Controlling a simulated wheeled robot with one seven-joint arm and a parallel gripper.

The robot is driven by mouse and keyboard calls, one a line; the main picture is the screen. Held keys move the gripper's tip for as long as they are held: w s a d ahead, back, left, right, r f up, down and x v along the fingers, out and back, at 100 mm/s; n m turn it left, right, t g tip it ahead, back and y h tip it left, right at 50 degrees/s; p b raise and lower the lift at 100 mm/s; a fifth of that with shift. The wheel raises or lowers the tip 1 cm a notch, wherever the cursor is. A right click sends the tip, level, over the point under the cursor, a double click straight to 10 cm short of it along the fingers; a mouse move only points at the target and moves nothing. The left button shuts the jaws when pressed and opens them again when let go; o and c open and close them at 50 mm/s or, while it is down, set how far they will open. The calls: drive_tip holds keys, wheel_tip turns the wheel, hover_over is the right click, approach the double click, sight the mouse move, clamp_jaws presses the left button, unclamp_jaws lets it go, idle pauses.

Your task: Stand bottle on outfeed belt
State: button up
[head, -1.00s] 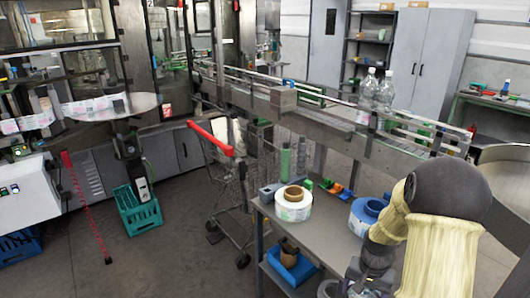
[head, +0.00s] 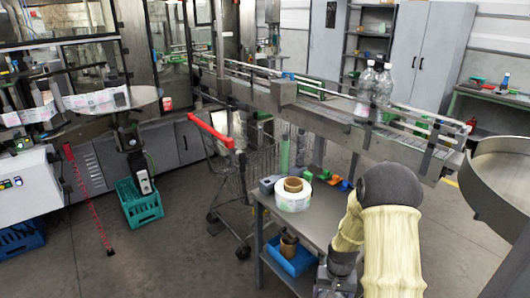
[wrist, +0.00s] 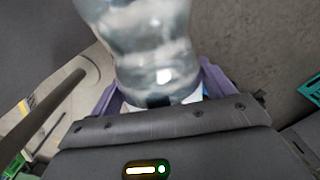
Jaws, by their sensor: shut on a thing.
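A clear bottle (wrist: 150,50) fills the top middle of the wrist view, with a paler band low down by the jaws. My gripper (wrist: 162,92) is shut on it, a purple finger on either side. The bottle's far end is cut off by the frame. In the head view my wrist is at the bottom edge, beside the table, and the held bottle cannot be made out. The outfeed belt (head: 320,112) runs across the back right, well above and beyond my wrist. Two clear bottles (head: 374,92) stand upright on it.
A grey table (head: 318,228) carries a label reel (head: 293,195) and small coloured parts. A blue bin (head: 291,258) sits on its lower shelf. A wire trolley (head: 243,180) stands to its left. A round metal turntable (head: 508,172) is at right.

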drive_tip(key=a+f+n, duration=0.2)
drive_tip(key=a+f, duration=0.3)
drive_tip(key=f, duration=0.1)
drive_tip(key=shift+w, duration=0.15)
drive_tip(key=shift+a+f, duration=0.1)
drive_tip(key=shift+f, duration=0.05)
drive_tip(key=s+f, duration=0.4)
drive_tip(key=f, duration=1.1)
drive_tip(key=shift+s, duration=0.1)
